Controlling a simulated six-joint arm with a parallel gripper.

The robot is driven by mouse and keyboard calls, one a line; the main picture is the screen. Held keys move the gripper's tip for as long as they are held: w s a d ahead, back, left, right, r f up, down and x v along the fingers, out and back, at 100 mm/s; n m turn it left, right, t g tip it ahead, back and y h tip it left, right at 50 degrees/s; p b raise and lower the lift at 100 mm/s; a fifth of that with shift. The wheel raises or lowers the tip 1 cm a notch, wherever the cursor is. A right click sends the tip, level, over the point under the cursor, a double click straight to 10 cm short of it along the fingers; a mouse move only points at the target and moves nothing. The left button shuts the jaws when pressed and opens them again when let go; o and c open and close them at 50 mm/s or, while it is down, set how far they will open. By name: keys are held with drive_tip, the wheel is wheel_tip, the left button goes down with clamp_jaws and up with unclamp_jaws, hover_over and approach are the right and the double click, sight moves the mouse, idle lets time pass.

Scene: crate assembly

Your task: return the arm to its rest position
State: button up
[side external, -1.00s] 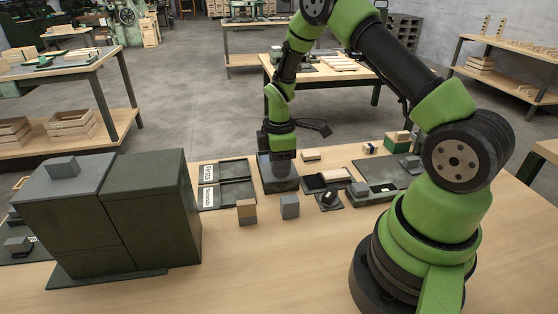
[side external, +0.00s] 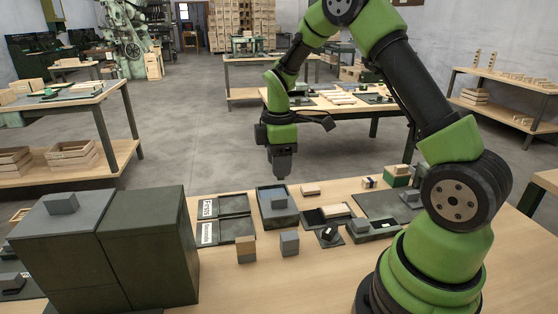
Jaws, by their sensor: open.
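My gripper (side external: 280,172) hangs pointing down, raised above the far edge of the workbench. It is clear of everything on the bench and its jaws hold nothing that I can see. The finger gap is too small to make out. Below it stands a dark open-topped crate (side external: 278,219) with a blue-grey piece (side external: 274,198) inside. My green and black arm arches from the right side of the bench up and over to the left.
A large dark cabinet (side external: 150,250) with a grey block (side external: 61,203) on top stands at the left. Labelled dark trays (side external: 233,206), a wood-and-grey block (side external: 245,249), a grey block (side external: 289,243) and shallow trays (side external: 372,230) crowd the middle. The bench front (side external: 270,290) is bare.

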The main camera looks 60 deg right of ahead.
drive_tip(key=shift+r, duration=0.15)
drive_tip(key=s+a+r+m+t, duration=0.25)
drive_tip(key=a+r, duration=0.25)
drive_tip(key=r, duration=0.4)
drive_tip(key=s+a+r+m+t, duration=0.1)
drive_tip(key=s+a+r+m, duration=0.1)
drive_tip(key=s, duration=0.3)
drive_tip(key=s+a+r+m+t+y, duration=0.1)
drive_tip(key=s+a+r+m+t, duration=0.1)
drive_tip(key=s+a+r+m, duration=0.1)
drive_tip(key=s+a+r+m+t+y, duration=0.1)
drive_tip(key=s+a+r+m, duration=0.1)
drive_tip(key=s+a+m, duration=0.2)
drive_tip(key=s+m, duration=0.1)
drive_tip(key=s, duration=0.2)
drive_tip(key=shift+r+t, duration=0.35)
drive_tip(key=shift+r, duration=0.05)
